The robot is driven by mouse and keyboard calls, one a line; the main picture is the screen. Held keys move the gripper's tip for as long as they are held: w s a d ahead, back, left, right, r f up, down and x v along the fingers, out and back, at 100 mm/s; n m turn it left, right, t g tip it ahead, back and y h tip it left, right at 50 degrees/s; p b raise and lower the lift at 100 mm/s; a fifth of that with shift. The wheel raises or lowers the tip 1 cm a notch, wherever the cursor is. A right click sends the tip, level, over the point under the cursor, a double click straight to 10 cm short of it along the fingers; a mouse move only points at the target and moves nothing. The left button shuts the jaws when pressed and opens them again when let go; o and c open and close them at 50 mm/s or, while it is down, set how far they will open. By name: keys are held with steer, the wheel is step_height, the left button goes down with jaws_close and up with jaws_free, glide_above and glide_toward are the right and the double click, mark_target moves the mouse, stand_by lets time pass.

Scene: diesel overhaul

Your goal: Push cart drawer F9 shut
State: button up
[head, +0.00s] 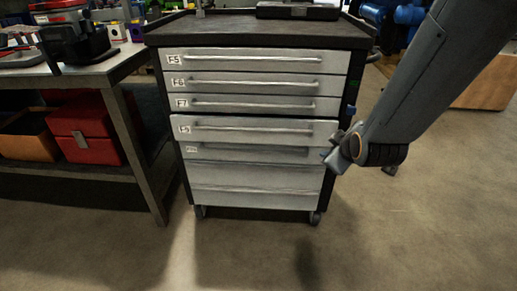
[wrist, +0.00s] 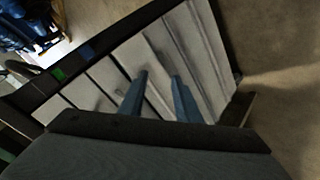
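The grey tool cart (head: 175,165) stands with its drawer fronts facing me. One drawer (head: 255,131), below the one labelled F-7, sticks out past the other fronts; its blurred label looks like F-9. It is partly open and has a long horizontal handle. My gripper (head: 331,150) is by the right end of this drawer, low on the cart's right side; I cannot tell whether it touches. In the wrist view its two blue fingers (wrist: 158,78) stand apart with nothing seen between them, over the pale drawer fronts (wrist: 205,45).
A metal workbench (head: 135,65) with red bins (head: 85,130) below stands close to the cart's left. A dark case (head: 298,11) lies on the cart top. Open floor (head: 270,260) lies in front. A brown box (head: 488,85) is at the back right.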

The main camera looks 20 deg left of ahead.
steer(key=w+a+f+n+t+y+b, duration=0.2)
steer(key=a+f+n+b, duration=0.15)
steer(key=a, duration=0.25)
steer(key=w+a+f+n+t+y+b, duration=0.2)
steer(key=w+a+n+b, duration=0.1)
steer(key=a+b, duration=0.2)
steer(key=n+t+y+b, duration=0.3)
steer(key=n+y+b, duration=0.1)
steer(key=n+b, duration=0.35)
glide_toward(257, 135)
steer(key=s+r+m, duration=0.1)
steer(key=s+r, duration=0.2)
steer(key=r, duration=0.1)
steer(key=shift+r+b+x, duration=0.15)
steer(key=shift+b+x, duration=0.45)
steer(key=shift+x, duration=1.15)
steer(key=shift+r+b+x, duration=0.2)
steer(key=shift+b+x, duration=0.35)
steer(key=shift+x, duration=1.2)
steer(key=shift+s, duration=0.1)
jaws_close()
